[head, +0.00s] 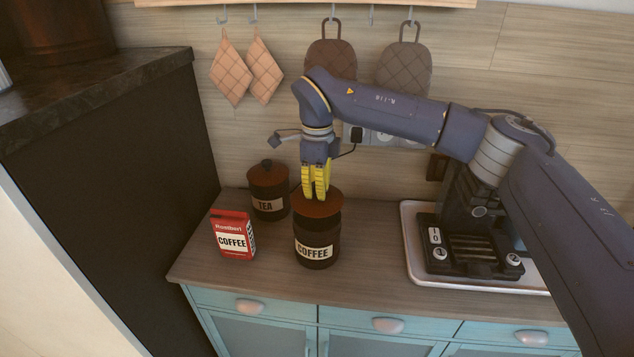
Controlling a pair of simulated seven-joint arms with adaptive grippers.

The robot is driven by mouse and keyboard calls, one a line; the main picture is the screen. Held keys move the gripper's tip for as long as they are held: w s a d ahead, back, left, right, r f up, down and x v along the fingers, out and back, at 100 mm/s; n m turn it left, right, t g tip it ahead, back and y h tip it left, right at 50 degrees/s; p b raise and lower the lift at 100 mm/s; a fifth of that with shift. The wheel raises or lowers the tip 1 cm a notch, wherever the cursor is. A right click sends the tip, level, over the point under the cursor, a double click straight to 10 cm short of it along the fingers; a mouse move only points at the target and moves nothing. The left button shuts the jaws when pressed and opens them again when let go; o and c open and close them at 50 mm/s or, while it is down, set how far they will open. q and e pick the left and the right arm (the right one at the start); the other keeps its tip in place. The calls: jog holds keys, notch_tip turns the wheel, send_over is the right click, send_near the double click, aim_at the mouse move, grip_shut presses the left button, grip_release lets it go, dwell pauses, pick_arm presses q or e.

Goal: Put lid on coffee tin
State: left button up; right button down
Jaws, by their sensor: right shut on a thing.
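The coffee tin (317,249) is a dark round canister with a cream COFFEE label, upright on the wooden counter. Its brown round lid (326,210) is right above the tin's mouth. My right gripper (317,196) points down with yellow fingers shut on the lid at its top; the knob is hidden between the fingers. The lid covers the view of the tin's opening, and I cannot tell whether it touches the rim. My left gripper is not in view.
A lidded TEA tin (268,197) and a red coffee packet (233,236) stand to the left on the counter (370,262). A coffee machine (470,232) on a white-rimmed tray (415,268) stands right. Pot holders (404,72) hang behind.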

aim_at(317, 200)
jog(key=shift+f, duration=1.8)
jog(key=shift+f, duration=0.65)
dwell(0.6)
jog(key=c, duration=1.4)
grip_release()
jog(key=shift+r, duration=3.5)
